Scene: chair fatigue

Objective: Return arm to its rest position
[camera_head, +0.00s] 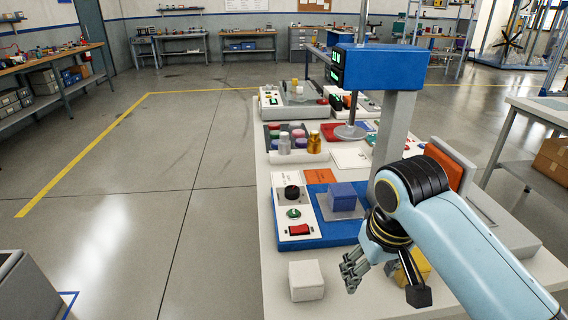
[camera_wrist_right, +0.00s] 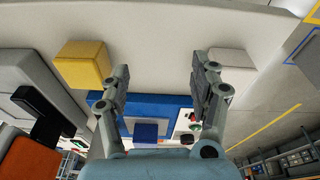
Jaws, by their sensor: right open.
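My right gripper (camera_head: 354,272) hangs over the near part of the white table (camera_head: 280,262), between a white cube (camera_head: 306,281) and a yellow cube (camera_head: 413,268) partly hidden by the gripper. In the right wrist view my right gripper (camera_wrist_right: 160,80) is open, with nothing between its fingers. There the yellow cube (camera_wrist_right: 83,65) is left of the fingers and the white cube (camera_wrist_right: 232,59) is partly behind the right finger. A blue cube (camera_head: 342,196) sits on a grey plate of the blue test machine (camera_head: 346,234). My left gripper is not in view.
The machine's blue head (camera_head: 385,69) stands on a grey column (camera_head: 397,125) behind my right arm. Its panel has a red switch (camera_head: 299,230) and black knob (camera_head: 292,192). Silver and gold bottles (camera_head: 314,143) stand farther back.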

